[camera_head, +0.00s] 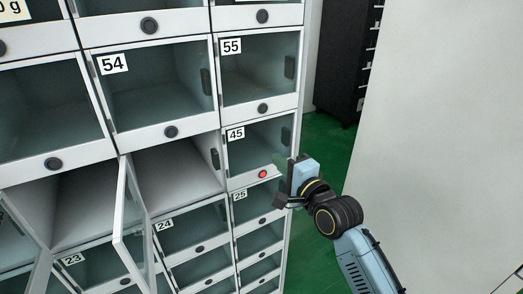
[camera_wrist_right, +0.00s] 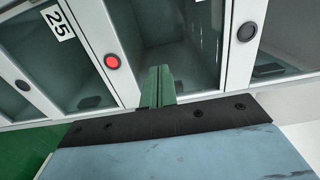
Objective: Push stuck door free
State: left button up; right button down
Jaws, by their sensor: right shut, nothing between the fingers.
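Compartment 45's glass door (camera_head: 262,140) is in the right column of the locker wall in the head view. The round button (camera_head: 262,174) on its lower frame glows red; the button also shows in the right wrist view (camera_wrist_right: 112,61). The door looks shut or nearly shut; a small gap cannot be told. My right gripper (camera_head: 281,167) is shut and empty at the lower right corner of this door. My left gripper is not in view.
A neighbouring glass door (camera_head: 128,225) stands swung open, left of an open, empty compartment (camera_head: 172,178). Doors 54, 55, 24 and 25 surround it, with dark buttons. A pale wall (camera_head: 440,130) stands on the right, with green floor (camera_head: 322,145) between.

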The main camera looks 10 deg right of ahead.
aim_at(268, 151)
jog(key=shift+x, duration=1.55)
jog(key=p+v, duration=0.8)
jog(key=v, duration=1.8)
jog(key=shift+r, duration=0.1)
dwell(0.5)
